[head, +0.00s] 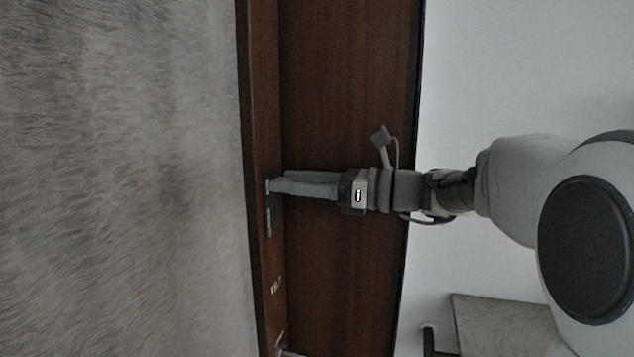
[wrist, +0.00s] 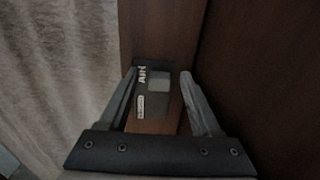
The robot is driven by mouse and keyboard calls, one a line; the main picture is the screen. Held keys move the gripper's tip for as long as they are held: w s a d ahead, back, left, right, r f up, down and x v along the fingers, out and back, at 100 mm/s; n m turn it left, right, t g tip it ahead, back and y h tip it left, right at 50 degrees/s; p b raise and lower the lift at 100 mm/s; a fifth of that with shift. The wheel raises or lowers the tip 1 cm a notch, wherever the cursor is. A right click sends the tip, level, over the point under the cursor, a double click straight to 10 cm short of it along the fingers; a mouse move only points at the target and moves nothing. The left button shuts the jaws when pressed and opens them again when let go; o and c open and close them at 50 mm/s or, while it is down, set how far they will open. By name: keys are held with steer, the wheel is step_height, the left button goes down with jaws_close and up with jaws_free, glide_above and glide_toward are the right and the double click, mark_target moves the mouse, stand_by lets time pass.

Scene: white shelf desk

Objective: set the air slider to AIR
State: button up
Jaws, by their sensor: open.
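In the wrist view a small dark panel (wrist: 154,107) is set in the brown wood strip. Pale letters reading AIR (wrist: 147,75) stand at its upper left, and a small pale label (wrist: 141,103) sits below them, too small to read. A lighter grey block (wrist: 160,84), which looks like the slider, lies beside the AIR letters. My gripper (wrist: 160,72) is open, with one finger on each side of the panel and block. In the head view my gripper (head: 273,185) reaches the wood edge. Whether the fingers touch the slider cannot be told.
The brown wood strip (head: 265,110) borders a wide brown wood surface (head: 340,80).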

steer(key=b+v, duration=0.2)
steer(key=v, duration=1.5)
steer(key=shift+d, duration=0.15)
steer(key=shift+s, duration=0.1)
